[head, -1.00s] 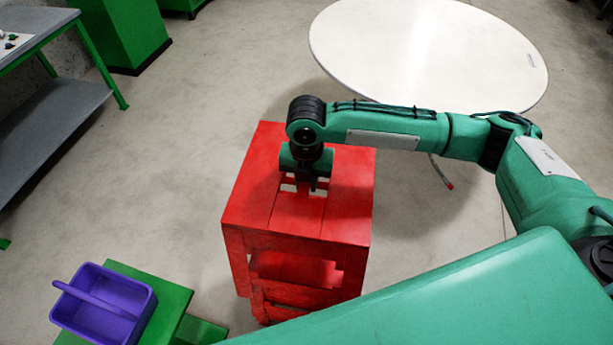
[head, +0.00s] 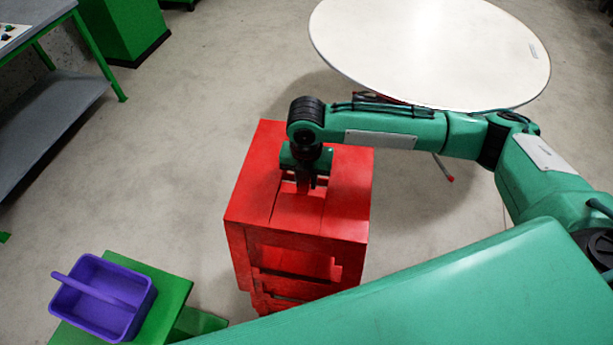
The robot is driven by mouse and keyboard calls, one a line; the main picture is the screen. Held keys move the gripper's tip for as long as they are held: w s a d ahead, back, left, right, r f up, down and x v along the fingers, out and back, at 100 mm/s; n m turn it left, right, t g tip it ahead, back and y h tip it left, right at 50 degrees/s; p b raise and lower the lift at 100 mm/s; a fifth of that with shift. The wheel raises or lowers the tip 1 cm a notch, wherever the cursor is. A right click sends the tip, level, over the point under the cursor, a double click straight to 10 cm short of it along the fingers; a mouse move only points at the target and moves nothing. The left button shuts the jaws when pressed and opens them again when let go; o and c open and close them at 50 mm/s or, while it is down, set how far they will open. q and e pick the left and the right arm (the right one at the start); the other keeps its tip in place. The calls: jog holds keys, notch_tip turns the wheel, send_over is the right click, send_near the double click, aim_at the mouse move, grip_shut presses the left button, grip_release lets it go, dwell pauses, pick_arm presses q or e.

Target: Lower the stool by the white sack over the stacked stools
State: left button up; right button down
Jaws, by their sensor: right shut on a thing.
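A red stool (head: 340,205) is at the middle of the head view, its slatted top facing up. More red stool parts (head: 290,288) show directly below it, so it sits on or just above the stacked stools; I cannot tell whether they touch. My right gripper (head: 305,184) points down at the slot in the top and is shut on the red stool there. Its fingertips are partly hidden by the wrist and the slot. No white sack is in view. My left gripper is not in view.
A round white table (head: 430,50) stands behind. A purple basket (head: 103,297) rests on a green stand (head: 170,290) at the lower left. A grey shelf bench (head: 50,120) is at the far left. The concrete floor left of the stools is clear.

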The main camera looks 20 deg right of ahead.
notch_tip(320, 180, down, 14)
jog(key=b, duration=0.5)
jog(key=shift+d, duration=0.3)
dwell(1.1)
